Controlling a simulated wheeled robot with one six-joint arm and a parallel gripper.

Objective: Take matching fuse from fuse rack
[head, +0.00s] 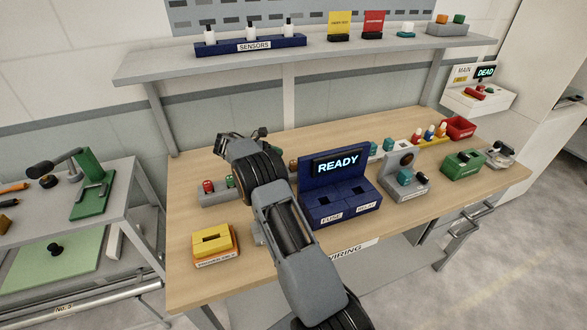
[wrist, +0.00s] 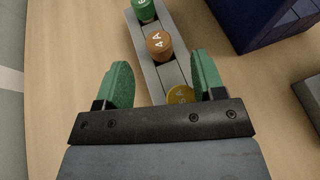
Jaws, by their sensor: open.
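The fuse rack (wrist: 135,28) is a narrow grey strip that runs between my fingers in the wrist view. A green fuse (wrist: 144,9), an orange-brown fuse marked 4 A (wrist: 158,45) and a yellow fuse (wrist: 181,95) stand in it. My gripper (wrist: 164,78) has green fingertips and is open and empty. The yellow fuse is seen between the fingers, nearer the right one, partly hidden by the gripper body; contact cannot be told. In the head view the rack (head: 213,197) shows a red fuse (head: 208,186) at its left end; my arm hides its middle.
A blue tester (head: 342,190) reading READY, with slots labelled FUSE and RELAY, stands right of the rack. A yellow block (head: 212,242) sits at the bench's front left. A grey fixture (head: 405,180) and a green box (head: 462,166) stand farther right. A shelf (head: 330,55) overhangs the back.

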